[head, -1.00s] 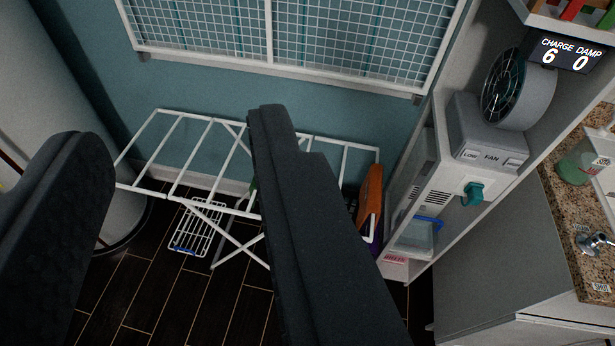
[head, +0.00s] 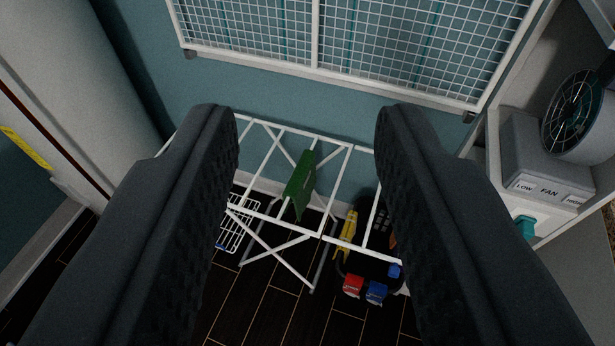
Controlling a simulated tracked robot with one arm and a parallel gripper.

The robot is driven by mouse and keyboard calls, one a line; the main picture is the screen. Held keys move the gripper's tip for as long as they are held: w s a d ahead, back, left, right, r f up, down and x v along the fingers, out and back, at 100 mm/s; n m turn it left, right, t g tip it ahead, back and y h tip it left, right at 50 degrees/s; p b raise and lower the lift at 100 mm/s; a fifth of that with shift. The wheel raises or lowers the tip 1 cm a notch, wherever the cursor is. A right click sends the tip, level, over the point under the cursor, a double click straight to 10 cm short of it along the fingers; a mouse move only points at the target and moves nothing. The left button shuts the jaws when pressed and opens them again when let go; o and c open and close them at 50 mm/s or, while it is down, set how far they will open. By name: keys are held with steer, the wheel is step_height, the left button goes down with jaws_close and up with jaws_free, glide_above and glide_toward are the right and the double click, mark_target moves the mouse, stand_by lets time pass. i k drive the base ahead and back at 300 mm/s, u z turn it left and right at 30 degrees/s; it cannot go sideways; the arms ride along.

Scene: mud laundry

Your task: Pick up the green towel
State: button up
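A green towel (head: 299,184) hangs on the white drying rack (head: 335,185), seen between my two fingers, a little left of the middle. It looks like a narrow folded strip draped over a bar. My gripper (head: 307,125) is open and empty, with its dark fingers wide apart. The fingers appear above and in front of the rack, with the towel farther off between them. The left and right parts of the rack are hidden behind the fingers.
A white wire grid panel (head: 350,40) is on the teal wall above the rack. Below the rack are a small wire rack (head: 236,225), a yellow item (head: 347,230) and red (head: 353,287) and blue (head: 376,292) items. A fan unit (head: 545,165) stands at right.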

mark_target(302, 181)
steer(key=i, duration=1.5)
steer(key=u, duration=0.05)
